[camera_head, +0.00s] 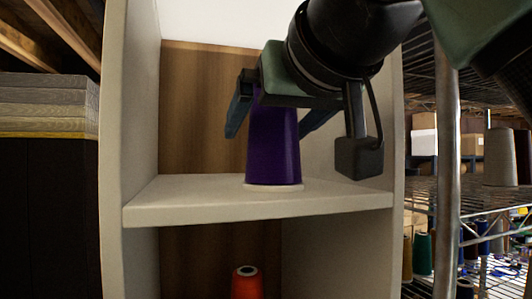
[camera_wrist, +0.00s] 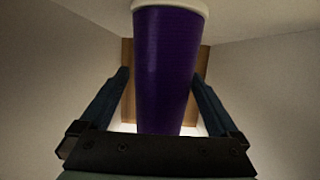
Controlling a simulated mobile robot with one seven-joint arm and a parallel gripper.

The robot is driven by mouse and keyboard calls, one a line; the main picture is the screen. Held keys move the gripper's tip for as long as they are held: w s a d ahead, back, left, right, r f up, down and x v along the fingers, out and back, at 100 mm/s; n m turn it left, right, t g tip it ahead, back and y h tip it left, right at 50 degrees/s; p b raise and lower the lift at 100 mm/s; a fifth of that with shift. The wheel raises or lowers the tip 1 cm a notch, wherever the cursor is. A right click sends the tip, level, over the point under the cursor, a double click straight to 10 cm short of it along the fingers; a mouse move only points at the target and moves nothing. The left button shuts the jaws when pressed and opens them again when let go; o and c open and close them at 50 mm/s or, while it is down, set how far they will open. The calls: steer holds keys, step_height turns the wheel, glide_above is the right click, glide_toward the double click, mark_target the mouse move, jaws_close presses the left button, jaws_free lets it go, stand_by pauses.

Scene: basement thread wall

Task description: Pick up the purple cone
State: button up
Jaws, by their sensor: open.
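The purple cone (camera_head: 273,148) stands upright on a white shelf (camera_head: 200,206), on a pale base rim. Its top is hidden behind my gripper in the head view. My gripper (camera_head: 270,128) is open, with one finger on the left of the cone and the other on its right. In the wrist view the cone (camera_wrist: 166,70) lies between the two spread fingers, with visible gaps on both sides. The wrist view also shows the cone's pale rim (camera_wrist: 172,6) at the top of the picture.
White side panels (camera_head: 130,110) and a wooden back (camera_head: 200,110) enclose the shelf. An orange cone (camera_head: 246,284) stands in the compartment below. A metal rack post (camera_head: 447,170) with shelves of spools stands at right. Stacked boards (camera_head: 50,105) are at left.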

steer(key=shift+v, duration=0.75)
steer(key=shift+s+r, duration=0.15)
steer(key=shift+s, duration=0.15)
steer(key=shift+c, duration=2.4)
steer(key=shift+w+a, duration=0.1)
steer(key=shift+w, duration=0.3)
steer(key=c, duration=0.5)
steer(key=shift+s+f, duration=0.1)
steer(key=shift+f, duration=0.15)
jaws_close()
steer(key=shift+r, duration=0.15)
